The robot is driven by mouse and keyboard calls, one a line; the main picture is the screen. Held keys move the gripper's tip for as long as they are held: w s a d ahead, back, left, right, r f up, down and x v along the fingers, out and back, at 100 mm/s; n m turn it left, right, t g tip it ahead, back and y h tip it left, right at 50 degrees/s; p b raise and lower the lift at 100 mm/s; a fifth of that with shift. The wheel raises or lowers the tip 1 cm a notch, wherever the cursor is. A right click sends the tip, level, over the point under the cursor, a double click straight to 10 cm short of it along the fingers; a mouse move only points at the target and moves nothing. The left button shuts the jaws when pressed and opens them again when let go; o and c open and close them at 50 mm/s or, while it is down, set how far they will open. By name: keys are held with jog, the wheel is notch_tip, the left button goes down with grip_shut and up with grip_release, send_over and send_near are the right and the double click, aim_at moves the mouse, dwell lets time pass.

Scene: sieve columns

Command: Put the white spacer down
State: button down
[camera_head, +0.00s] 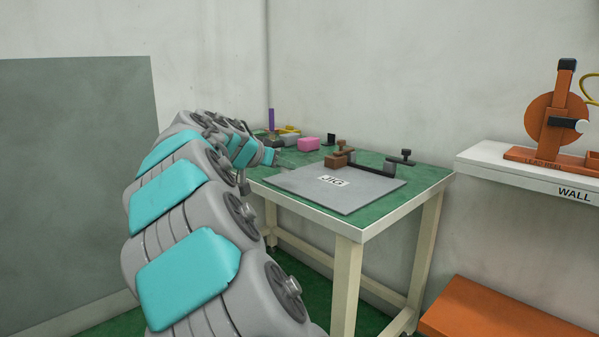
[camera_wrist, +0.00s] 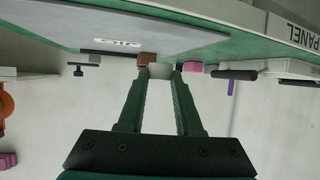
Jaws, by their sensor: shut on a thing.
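My gripper (camera_wrist: 160,73) shows in the wrist view with its two long dark fingers. It is shut on a small whitish piece, the white spacer (camera_wrist: 160,71), held between the fingertips. The wrist view is upside down. In the head view my arm reaches over the left side of the green table, and the spacer cannot be made out there. A grey plate labelled JIG (camera_head: 350,197) lies on the table. A brown block (camera_head: 340,158) and a dark bar (camera_head: 376,166) are at its back edge. I cannot tell whether the spacer touches anything.
A pink block (camera_head: 309,144), a purple upright piece (camera_head: 271,120) and small yellow and grey items are at the table's back left. A white wall shelf (camera_head: 500,163) with an orange reel (camera_head: 556,118) is at right. An orange box (camera_head: 490,310) stands below it.

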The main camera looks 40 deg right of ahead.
send_over(296, 181)
jog(key=shift+w+d+f+p, duration=0.1)
jog(key=shift+d+f+p, duration=0.1)
jog(key=shift+f+p, duration=0.15)
jog(key=shift+f, duration=1.8)
jog(key=shift+f, duration=0.15)
jog(key=c, duration=0.6)
grip_release()
jog(key=shift+r, duration=0.25)
jog(key=v, duration=1.2)
jog(key=shift+a+f+b, duration=0.1)
jog(key=shift+f+b, duration=0.05)
jog(key=shift+b, duration=0.2)
